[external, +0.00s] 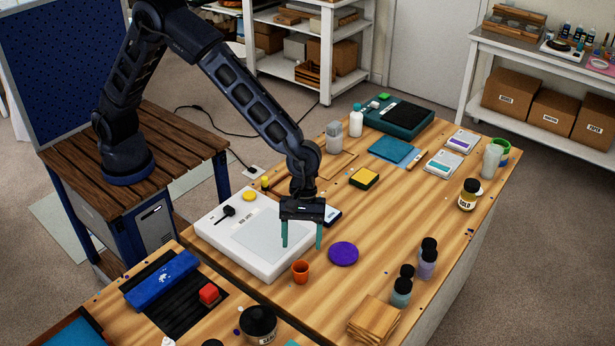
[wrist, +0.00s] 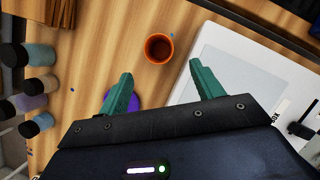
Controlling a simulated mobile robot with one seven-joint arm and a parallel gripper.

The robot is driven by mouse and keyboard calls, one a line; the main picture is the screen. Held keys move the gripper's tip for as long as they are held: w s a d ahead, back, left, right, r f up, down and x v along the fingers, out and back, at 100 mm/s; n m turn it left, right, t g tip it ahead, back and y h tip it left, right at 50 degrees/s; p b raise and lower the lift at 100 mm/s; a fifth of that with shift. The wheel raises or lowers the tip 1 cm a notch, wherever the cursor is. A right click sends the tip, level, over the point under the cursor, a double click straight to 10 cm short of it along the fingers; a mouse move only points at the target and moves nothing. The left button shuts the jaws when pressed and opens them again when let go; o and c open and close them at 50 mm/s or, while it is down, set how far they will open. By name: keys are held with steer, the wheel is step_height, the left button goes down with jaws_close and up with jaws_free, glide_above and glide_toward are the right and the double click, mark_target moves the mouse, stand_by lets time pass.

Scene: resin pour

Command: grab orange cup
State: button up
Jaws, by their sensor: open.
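A small orange cup (external: 300,271) stands upright on the wooden table, by the near right corner of a white flat box. In the wrist view the orange cup (wrist: 159,48) lies beyond the fingertips, between their lines, with its dark inside showing. My gripper (external: 302,243) points down with its two green fingers apart and nothing between them. It hangs above the table, behind the cup in the external view. In the wrist view my gripper (wrist: 160,72) is apart from the cup.
The white box (external: 225,243) is left of the cup. A purple disc (external: 343,253) lies to its right. Several dark-capped bottles (external: 401,290) and stacked wooden pieces (external: 374,322) stand further right. A black jar (external: 258,323) is in front. Bare table lies around the cup's right side.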

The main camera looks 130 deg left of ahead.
mark_target(300, 281)
steer(key=x, duration=0.4)
steer(key=shift+w+d+f, duration=0.1)
steer(key=shift+d+f, duration=0.1)
steer(key=shift+f, duration=0.15)
steer(key=shift+w+d+x, duration=0.1)
steer(key=shift+d+x, duration=0.05)
steer(key=shift+x, duration=1.1)
steer(key=shift+w+d+x, duration=0.1)
steer(key=shift+d+x, duration=0.05)
steer(key=shift+x, duration=1.1)
steer(key=shift+r, duration=0.15)
steer(key=c, duration=1)
steer(key=shift+r, duration=0.1)
steer(key=shift+c, duration=0.2)
